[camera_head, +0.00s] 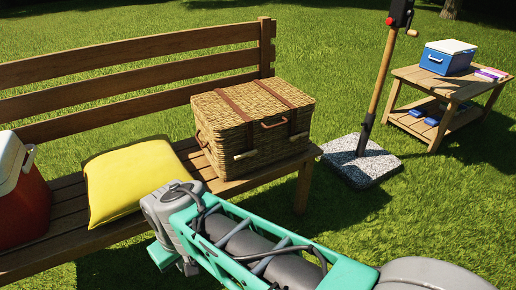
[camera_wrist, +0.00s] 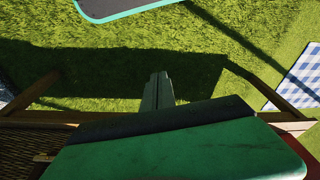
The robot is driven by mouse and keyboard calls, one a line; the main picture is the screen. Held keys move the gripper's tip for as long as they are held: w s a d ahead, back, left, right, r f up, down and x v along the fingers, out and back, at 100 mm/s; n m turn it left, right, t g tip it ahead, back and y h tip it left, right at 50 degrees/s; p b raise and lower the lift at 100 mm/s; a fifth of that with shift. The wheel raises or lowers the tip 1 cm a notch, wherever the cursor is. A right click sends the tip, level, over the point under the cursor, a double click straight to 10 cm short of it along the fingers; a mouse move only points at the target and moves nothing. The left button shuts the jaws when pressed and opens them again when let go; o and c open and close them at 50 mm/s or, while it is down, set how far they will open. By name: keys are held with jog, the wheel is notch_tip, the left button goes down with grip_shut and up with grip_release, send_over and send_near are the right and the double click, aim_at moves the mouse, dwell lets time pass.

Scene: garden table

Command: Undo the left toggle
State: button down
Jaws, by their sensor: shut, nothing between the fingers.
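A closed wicker hamper (camera_head: 252,125) sits on the bench seat, with two brown leather straps over its lid. The left toggle (camera_head: 245,155) is a pale wooden peg lying crosswise at the lower end of the left strap. The right toggle (camera_head: 299,136) is a similar peg on the right strap. Part of the hamper (camera_wrist: 18,150) shows in the wrist view, with a small tan peg (camera_wrist: 42,157); I cannot tell which one. My gripper (camera_wrist: 159,76) is shut and empty, over shaded grass, apart from the hamper. In the head view its fingertips are hidden.
A yellow cushion (camera_head: 131,180) lies left of the hamper, and a red cooler (camera_head: 22,200) stands at the far left. A parasol base (camera_head: 361,161) and a side table (camera_head: 449,88) with a blue box (camera_head: 447,57) stand right. Grass before the hamper is clear.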

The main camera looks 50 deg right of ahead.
jog(key=shift+w+d, duration=0.2)
jog(key=shift+w, duration=0.05)
jog(key=w+d+t+y+p, duration=0.2)
jog(key=w+d+t+p, duration=0.4)
jog(key=w+d, duration=0.8)
jog(key=s+d+r+m+t+h, duration=0.1)
jog(key=s+d+r+t+h, duration=0.2)
jog(key=d, duration=0.7)
jog(key=s+d+r+m+t+h+p, duration=0.1)
jog(key=s+d+r+m+t+h, duration=0.1)
jog(key=d, duration=0.7)
notch_tip(320, 180, up, 2)
jog(key=shift+s+d+t+h, duration=0.4)
jog(key=shift+s+t+h, duration=0.1)
jog(key=shift+t+h, duration=0.3)
